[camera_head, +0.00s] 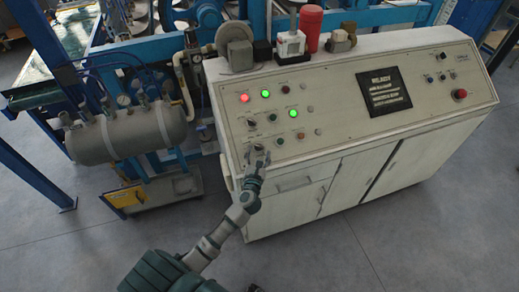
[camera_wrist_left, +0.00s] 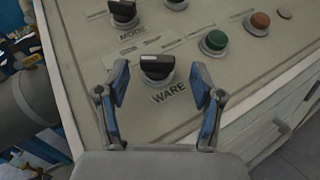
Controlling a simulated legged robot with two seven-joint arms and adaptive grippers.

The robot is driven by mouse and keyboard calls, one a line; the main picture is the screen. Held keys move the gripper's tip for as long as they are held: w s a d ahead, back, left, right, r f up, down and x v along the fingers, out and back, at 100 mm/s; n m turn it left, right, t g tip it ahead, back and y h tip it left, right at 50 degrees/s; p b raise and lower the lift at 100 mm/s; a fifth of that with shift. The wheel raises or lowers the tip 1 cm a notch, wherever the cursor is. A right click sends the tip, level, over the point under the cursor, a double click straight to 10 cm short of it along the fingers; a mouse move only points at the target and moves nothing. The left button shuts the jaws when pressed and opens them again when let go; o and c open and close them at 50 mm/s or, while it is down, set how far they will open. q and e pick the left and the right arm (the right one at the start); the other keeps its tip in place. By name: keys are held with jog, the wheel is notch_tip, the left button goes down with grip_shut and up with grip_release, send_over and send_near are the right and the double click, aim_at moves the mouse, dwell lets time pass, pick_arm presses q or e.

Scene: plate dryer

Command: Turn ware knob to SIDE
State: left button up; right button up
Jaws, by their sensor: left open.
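The ware knob (camera_wrist_left: 157,68) is a black rotary knob with a light pointer edge, on the sloped panel above the printed word WARE. In the left wrist view it sits between the two blue-padded fingers of my left gripper (camera_wrist_left: 160,88), which is open. The fingers stand apart on either side of the knob and do not appear to touch it. In the head view my left gripper (camera_head: 258,158) is at the lower left of the control panel (camera_head: 340,115) and covers most of the knob area. My right gripper does not show.
Above the ware knob is another black knob (camera_wrist_left: 123,10) labelled MODE. A green button (camera_wrist_left: 215,41) and an orange button (camera_wrist_left: 259,20) lie to its right. A red button (camera_head: 460,94) is at the panel's right. A grey tank (camera_head: 125,135) stands left of the cabinet.

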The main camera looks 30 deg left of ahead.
aim_at(259, 147)
pick_arm(q)
jog(key=shift+x, duration=0.75)
jog(key=shift+w+a+f, duration=0.15)
jog(key=shift+w+a, duration=0.25)
jog(key=shift+a, duration=0.15)
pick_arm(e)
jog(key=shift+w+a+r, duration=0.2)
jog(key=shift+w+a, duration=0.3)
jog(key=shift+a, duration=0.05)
pick_arm(q)
jog(key=shift+d, duration=0.2)
jog(key=shift+d, duration=0.15)
jog(key=c, duration=1.1)
jog(key=shift+c, duration=0.2)
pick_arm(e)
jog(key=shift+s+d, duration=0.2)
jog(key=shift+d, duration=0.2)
